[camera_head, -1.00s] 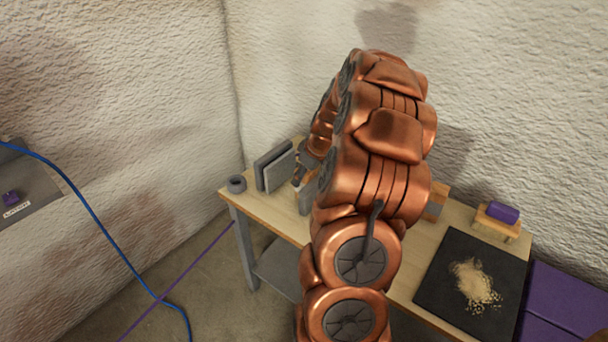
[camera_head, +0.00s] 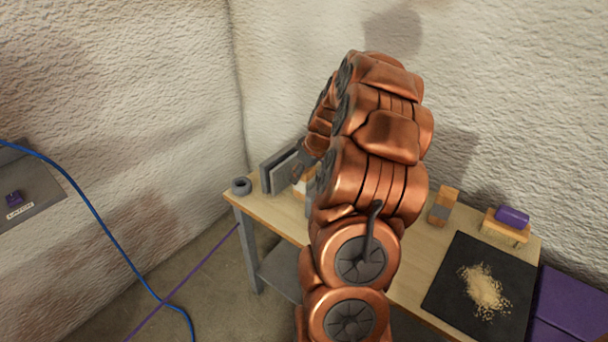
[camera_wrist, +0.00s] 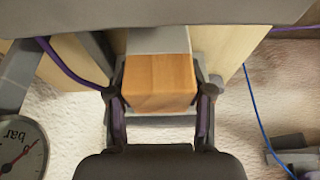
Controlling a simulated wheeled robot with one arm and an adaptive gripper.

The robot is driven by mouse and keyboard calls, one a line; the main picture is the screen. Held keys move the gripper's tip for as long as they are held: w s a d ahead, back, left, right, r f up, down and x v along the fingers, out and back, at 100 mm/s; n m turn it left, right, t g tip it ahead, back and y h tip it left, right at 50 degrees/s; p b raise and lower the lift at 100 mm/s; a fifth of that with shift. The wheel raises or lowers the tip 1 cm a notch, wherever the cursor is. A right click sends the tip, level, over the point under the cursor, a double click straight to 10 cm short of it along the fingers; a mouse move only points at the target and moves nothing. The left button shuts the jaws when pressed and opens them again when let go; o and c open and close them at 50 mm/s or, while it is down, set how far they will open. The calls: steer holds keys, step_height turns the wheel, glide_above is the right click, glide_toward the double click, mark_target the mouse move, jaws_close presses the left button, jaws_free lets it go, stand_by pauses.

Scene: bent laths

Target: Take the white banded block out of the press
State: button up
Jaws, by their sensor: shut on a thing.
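A block with a bare wood end and a pale grey-white band (camera_wrist: 160,78) sits between my gripper's fingers (camera_wrist: 160,95) in the wrist view. The fingers are shut on it, one on each side. Its far part runs up under the dark edge at the top of that view. In the head view, the press shows as upright grey plates (camera_head: 279,172) at the table's far left end. My arm covers most of the block and gripper there. I cannot tell whether the block is clear of the plates.
A grey-banded wooden block (camera_head: 444,206) stands on the table right of my arm. A grey ring (camera_head: 241,186) sits at the left edge. A gauge (camera_wrist: 18,150) shows in the wrist view.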

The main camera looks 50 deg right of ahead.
steer(key=shift+w, duration=0.15)
steer(key=o, duration=1.4)
steer(key=shift+a, duration=0.15)
steer(key=v, duration=1.2)
steer(key=shift+w, duration=0.1)
